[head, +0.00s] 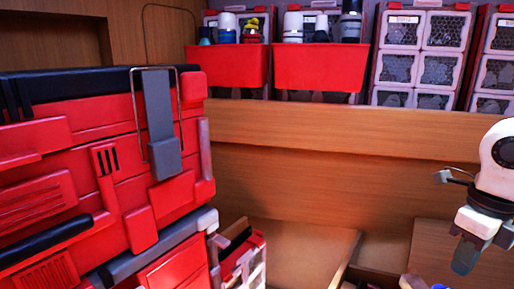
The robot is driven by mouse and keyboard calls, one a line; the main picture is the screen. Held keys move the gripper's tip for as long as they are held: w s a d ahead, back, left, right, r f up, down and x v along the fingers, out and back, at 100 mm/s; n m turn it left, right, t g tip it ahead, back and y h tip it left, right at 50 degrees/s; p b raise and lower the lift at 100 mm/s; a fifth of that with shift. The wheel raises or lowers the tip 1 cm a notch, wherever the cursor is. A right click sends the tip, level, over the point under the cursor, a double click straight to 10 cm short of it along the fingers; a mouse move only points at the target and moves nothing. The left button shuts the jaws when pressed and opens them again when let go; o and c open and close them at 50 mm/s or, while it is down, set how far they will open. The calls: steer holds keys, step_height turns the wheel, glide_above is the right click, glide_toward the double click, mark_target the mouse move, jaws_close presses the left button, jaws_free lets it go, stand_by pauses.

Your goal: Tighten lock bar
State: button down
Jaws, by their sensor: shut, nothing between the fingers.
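A grey bar (158,125) stands upright on the front of a large red case (90,160) at the left, running from the black top edge down to a wider grey block. A thin metal wire frame (135,115) runs around the bar. I cannot tell how tight the bar sits. My gripper (465,258) hangs at the far right, pointing down, well apart from the case and the bar. Its fingers are shut and it holds nothing.
Red bins (319,68) with bottles stand on a shelf at the back, beside clear-fronted drawer units (421,50). A wooden ledge (330,132) runs below them. A second red case (175,268) lies under the first. Between case and gripper, the space above the wooden compartments looks free.

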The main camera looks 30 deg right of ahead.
steer(key=f+b, duration=0.1)
steer(key=f, duration=0.1)
steer(key=f+b, duration=0.2)
steer(key=f, duration=0.1)
steer(key=f+b, duration=0.2)
steer(key=shift+s+d+f, duration=0.3)
steer(key=shift+f, duration=0.05)
steer(key=shift+s, duration=0.1)
stand_by(0.8)
steer(key=shift+d+b, duration=0.1)
steer(key=shift+b, duration=1.4)
